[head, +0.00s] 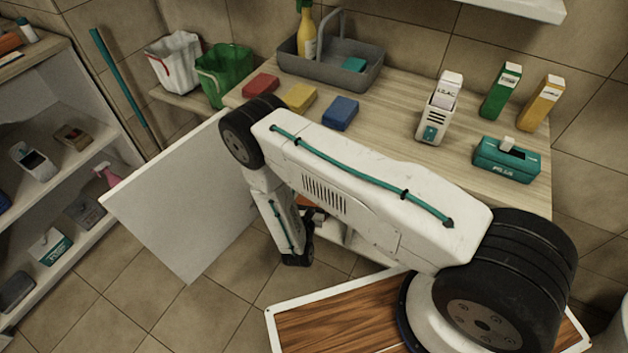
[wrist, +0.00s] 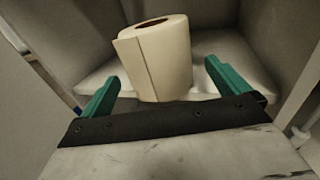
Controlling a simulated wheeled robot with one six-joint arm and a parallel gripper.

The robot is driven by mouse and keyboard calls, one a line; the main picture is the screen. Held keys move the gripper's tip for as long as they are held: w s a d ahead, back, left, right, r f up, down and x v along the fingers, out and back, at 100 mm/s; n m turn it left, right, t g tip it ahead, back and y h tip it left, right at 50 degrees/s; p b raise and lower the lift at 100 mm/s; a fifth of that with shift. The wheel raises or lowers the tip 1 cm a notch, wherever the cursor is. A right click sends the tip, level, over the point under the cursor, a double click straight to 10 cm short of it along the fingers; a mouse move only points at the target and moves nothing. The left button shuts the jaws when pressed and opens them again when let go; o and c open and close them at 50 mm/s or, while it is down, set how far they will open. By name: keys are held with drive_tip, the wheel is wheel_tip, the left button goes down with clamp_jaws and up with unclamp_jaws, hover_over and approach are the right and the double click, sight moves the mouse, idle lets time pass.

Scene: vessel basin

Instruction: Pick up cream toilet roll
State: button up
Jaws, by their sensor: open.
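The cream toilet roll (wrist: 160,62) stands upright, slightly tilted in the picture, on a pale shelf inside a cabinet in the wrist view. Its brown core hole shows at the top. My gripper (wrist: 165,85) has its two teal fingers spread wide, one on each side of the roll's lower part. The fingers are open and the roll appears just ahead of or between their tips; I cannot tell the exact depth. No finger visibly touches it. In the head view my arm reaches down beside the open cabinet door, and the roll is not clearly visible there.
The open white cabinet door (head: 185,200) stands left of my arm. Pale cabinet walls (wrist: 285,50) flank the roll closely. The wooden counter (head: 385,125) above holds sponges, a grey caddy (head: 330,65), boxes and a teal box (head: 506,160). A shelf unit (head: 60,150) stands at left.

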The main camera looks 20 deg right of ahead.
drive_tip(key=x, duration=0.6)
drive_tip(key=shift+w+d+r, duration=0.15)
drive_tip(key=shift+w+r, duration=0.05)
drive_tip(key=shift+r, duration=0.05)
drive_tip(key=shift+c, duration=0.3)
drive_tip(key=c, duration=1)
